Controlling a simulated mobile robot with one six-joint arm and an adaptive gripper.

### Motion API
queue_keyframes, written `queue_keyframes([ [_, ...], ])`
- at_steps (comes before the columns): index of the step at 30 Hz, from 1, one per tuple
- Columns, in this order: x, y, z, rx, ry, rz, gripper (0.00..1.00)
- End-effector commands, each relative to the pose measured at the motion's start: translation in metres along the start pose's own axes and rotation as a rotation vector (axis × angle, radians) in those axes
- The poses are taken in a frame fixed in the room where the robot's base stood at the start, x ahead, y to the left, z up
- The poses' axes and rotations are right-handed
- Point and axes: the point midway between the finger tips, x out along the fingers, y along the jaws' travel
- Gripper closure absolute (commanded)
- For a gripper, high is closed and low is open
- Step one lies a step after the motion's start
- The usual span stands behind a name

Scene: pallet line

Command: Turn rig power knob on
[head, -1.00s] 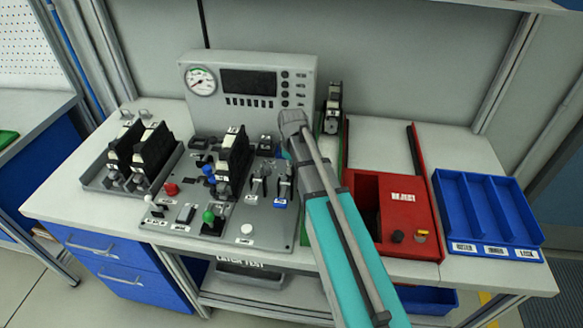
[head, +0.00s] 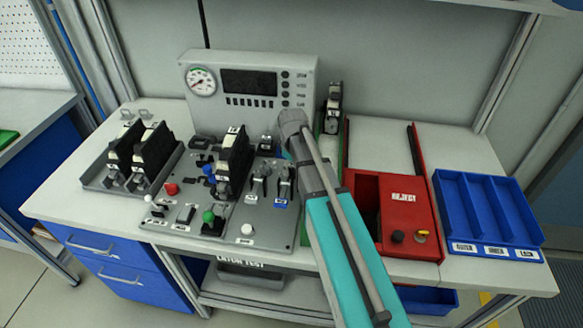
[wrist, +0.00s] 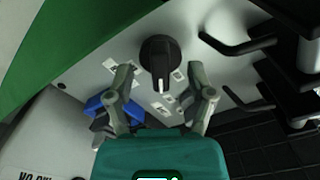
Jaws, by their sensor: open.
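The black rotary knob (wrist: 160,57) sits on a grey panel with small white labels around it in the wrist view. A pale pointer mark shows on its face. My gripper (wrist: 160,85) is open and empty, with one finger on each side below the knob, apart from it. In the head view my arm covers the right part of the test rig panel (head: 270,228), and I cannot make out the knob or my fingertips there.
Black bent hooks or handles (wrist: 240,42) stand close to the right of the knob. A blue part (wrist: 100,106) lies near the left finger. In the head view, a red reject box (head: 402,197) and a blue divided tray (head: 487,205) stand right of my arm.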

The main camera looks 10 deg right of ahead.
Motion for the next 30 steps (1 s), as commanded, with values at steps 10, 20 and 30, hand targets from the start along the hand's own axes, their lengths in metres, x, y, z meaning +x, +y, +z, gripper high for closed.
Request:
queue_keyframes([
  [10,-0.017,-0.001,0.0,-0.144,0.0,0.0,0.03],
  [20,-0.049,0.0,0.0,-0.499,0.0,0.0,0.03],
  [30,-0.082,0.001,0.0,-0.887,0.0,0.0,0.03],
])
